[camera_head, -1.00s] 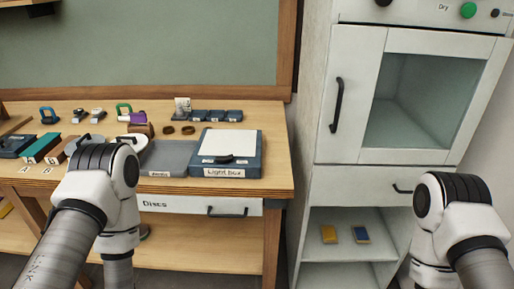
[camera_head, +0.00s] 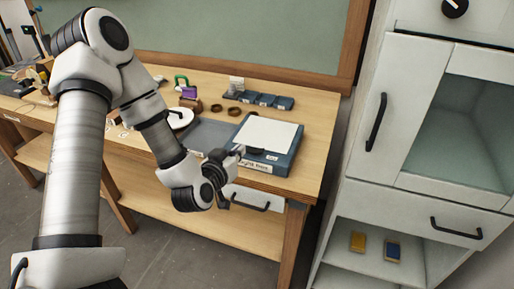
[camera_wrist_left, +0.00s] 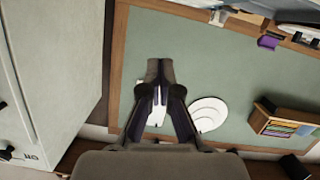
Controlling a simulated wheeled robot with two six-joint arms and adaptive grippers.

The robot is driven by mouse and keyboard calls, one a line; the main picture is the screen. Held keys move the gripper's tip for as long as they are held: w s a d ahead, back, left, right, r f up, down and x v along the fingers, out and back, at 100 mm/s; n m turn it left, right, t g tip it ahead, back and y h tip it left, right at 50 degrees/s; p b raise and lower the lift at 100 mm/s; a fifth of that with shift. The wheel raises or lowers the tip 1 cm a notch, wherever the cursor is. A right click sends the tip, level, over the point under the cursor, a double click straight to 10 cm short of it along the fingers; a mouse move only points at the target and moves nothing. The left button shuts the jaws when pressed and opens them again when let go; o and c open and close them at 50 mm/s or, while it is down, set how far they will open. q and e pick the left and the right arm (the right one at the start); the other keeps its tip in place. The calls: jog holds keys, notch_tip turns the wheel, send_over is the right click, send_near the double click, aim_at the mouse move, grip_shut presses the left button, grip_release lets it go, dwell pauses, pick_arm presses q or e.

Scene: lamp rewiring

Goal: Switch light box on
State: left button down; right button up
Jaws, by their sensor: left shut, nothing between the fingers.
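The light box (camera_head: 250,163) is a dark blue box with a white top panel, near the right end of the wooden workbench. A black lever-like part (camera_head: 254,150) lies at the front of its panel. My left gripper (camera_head: 238,153) is at the box's front left edge, close beside that part; I cannot tell whether they touch. In the left wrist view its fingers (camera_wrist_left: 158,72) are together and empty, with the green board behind. The light box is not recognisable there. The panel looks plain white. My right gripper is not in view.
A grey tray (camera_head: 207,135) lies left of the light box. A drawer (camera_head: 250,199) with a black handle is below the bench top. A white cabinet (camera_head: 410,130) stands to the right, across a narrow gap.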

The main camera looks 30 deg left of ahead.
pick_arm(q)
jog(key=p, duration=0.2)
send_over(255, 150)
jog(key=s, duration=0.1)
jog(key=shift+s+d+f, duration=0.1)
jog(key=shift+d+f, duration=0.05)
jog(key=shift+f, duration=0.45)
jog(key=shift+s+d+f, duration=0.1)
jog(key=shift+f, duration=0.45)
jog(key=f, duration=0.2)
jog(key=f+p, duration=0.1)
jog(key=shift+s+d, duration=0.15)
jog(key=shift+d, duration=0.1)
jog(key=shift+f, duration=0.5)
